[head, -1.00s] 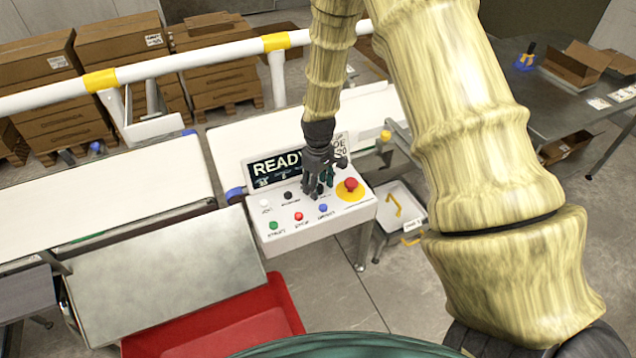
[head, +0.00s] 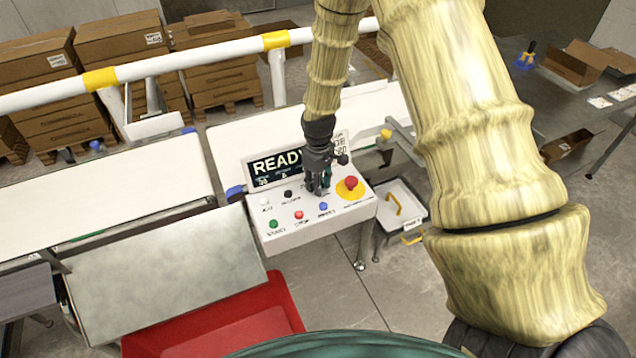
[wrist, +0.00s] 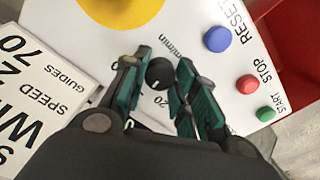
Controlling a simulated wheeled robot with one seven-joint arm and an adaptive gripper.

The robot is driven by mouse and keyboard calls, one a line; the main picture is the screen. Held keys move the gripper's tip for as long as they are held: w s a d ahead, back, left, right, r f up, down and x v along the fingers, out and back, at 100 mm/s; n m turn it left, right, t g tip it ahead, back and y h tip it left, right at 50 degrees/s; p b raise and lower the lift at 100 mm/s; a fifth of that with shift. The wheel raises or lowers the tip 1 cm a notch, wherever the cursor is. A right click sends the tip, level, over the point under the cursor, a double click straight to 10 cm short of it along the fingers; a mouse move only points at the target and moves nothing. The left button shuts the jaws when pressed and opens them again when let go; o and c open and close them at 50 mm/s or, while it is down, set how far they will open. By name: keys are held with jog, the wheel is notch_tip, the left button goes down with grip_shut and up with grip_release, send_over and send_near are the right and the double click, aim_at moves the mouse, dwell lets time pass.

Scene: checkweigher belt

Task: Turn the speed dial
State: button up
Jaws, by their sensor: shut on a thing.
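The speed dial (wrist: 160,73) is a small black knob with a scale marked "m/min" and "20" on the white control panel (head: 340,223). My gripper (head: 319,190) points down at the panel, just in front of the READY display. In the wrist view, its green-padded fingers (wrist: 164,66) stand on either side of the dial and are shut on it. In the head view the gripper hides the dial. I cannot read the dial's setting.
The emergency stop (head: 351,182), red on a yellow disc, is close to the right of my gripper. The blue RESET button (head: 323,207), red STOP button (head: 298,215) and green START button (head: 273,224) lie in front. The READY display (head: 276,168) stands behind.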

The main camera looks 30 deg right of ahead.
jog(key=n, duration=0.4)
jog(key=shift+n, duration=1.9)
jog(key=o, duration=1.1)
jog(key=shift+c, duration=0.2)
notch_tip(320, 180, up, 12)
